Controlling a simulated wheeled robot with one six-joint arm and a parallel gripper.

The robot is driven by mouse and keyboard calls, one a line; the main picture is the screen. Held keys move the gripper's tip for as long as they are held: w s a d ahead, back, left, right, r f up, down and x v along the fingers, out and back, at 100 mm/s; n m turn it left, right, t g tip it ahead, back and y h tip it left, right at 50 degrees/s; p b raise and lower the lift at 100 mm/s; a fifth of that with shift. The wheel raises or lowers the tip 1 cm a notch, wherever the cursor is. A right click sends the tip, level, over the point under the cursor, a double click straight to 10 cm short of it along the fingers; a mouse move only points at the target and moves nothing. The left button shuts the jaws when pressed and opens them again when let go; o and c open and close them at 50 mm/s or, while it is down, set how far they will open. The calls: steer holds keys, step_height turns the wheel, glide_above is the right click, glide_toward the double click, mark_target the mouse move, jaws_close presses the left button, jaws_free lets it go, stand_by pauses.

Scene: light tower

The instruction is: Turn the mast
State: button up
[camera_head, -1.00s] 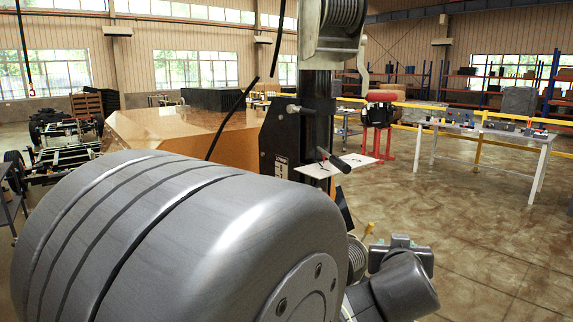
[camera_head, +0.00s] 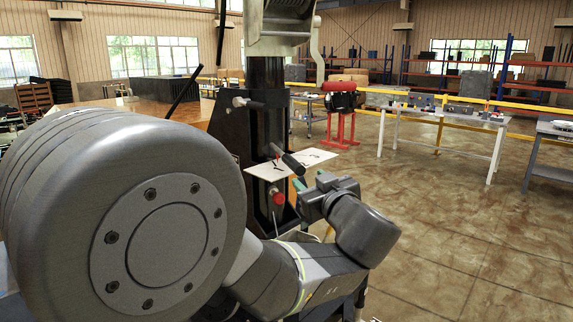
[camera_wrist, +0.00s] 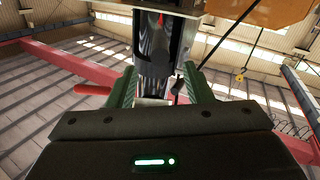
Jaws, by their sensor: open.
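The black mast (camera_head: 266,125) stands upright in the head view, with a grey winch housing (camera_head: 280,30) at its top. A black-gripped handle (camera_head: 290,161) juts from it above a white plate (camera_head: 262,171) with dark markings. A red knob (camera_head: 279,198) sits lower on the mast. My gripper (camera_head: 304,189) is open just right of the knob, below the plate. In the wrist view the green fingers (camera_wrist: 161,82) stand apart, with the mast (camera_wrist: 152,50) rising beyond them. Whether they touch anything cannot be told.
My grey arm covers the lower left of the head view. A white table (camera_head: 447,116) and a red stand (camera_head: 341,125) are further back.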

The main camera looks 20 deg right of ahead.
mark_target(292, 165)
steer(key=w, duration=1.1)
steer(key=shift+w+d+p, duration=0.2)
steer(key=shift+d+p, duration=0.15)
steer(key=shift+a, duration=0.1)
jaws_close()
